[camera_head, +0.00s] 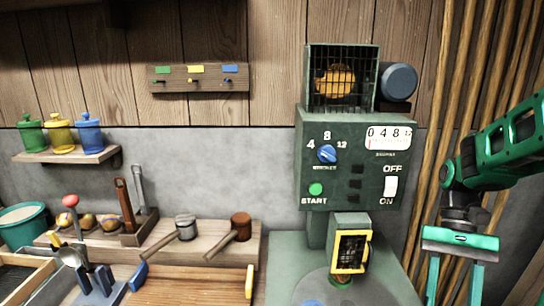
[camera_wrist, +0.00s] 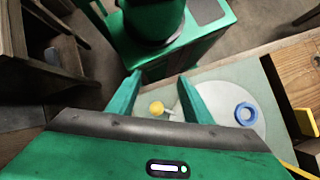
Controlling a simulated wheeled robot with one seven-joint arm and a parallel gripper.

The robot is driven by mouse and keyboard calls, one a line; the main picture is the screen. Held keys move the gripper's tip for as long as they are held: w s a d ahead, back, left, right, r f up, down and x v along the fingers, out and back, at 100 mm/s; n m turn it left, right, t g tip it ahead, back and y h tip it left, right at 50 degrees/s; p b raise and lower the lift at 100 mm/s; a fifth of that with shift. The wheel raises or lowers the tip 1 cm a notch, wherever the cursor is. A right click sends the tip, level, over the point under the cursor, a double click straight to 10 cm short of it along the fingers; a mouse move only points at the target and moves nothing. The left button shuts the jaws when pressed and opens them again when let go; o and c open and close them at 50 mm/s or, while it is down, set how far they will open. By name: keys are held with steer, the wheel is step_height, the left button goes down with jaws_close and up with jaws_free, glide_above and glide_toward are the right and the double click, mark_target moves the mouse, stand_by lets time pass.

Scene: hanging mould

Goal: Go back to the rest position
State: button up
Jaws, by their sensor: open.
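My gripper (camera_head: 454,290) is at the right of the head view, beside the green machine (camera_head: 325,178), with its two fingers pointing down. The fingers are apart with nothing between them; the lower ends run close to the picture's bottom edge. In the wrist view my gripper (camera_wrist: 159,80) also shows spread fingers. A small yellow round thing (camera_wrist: 157,107) shows between and beyond them, and a blue ring (camera_wrist: 247,114) lies on a pale round plate to the right.
Wooden poles (camera_head: 459,50) stand close behind my arm. A yellow-framed box (camera_head: 351,250) hangs on the machine's front above a round plate. A jar shelf (camera_head: 66,158) is on the wall.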

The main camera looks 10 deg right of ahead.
steer(key=s+d+t+h, duration=0.1)
steer(key=t, duration=0.1)
steer(key=s+d+t, duration=0.1)
steer(key=s+t, duration=0.1)
steer(key=s+d+t+h, duration=0.1)
steer(key=t, duration=0.1)
steer(key=shift+s+d+r+h, duration=0.15)
steer(key=shift+s+r+h, duration=0.15)
steer(key=shift+s+r, duration=0.1)
steer(key=shift+w, duration=0.15)
steer(key=shift+w+f, duration=0.25)
steer(key=shift+w, duration=0.2)
stand_by(1.0)
stand_by(1.2)
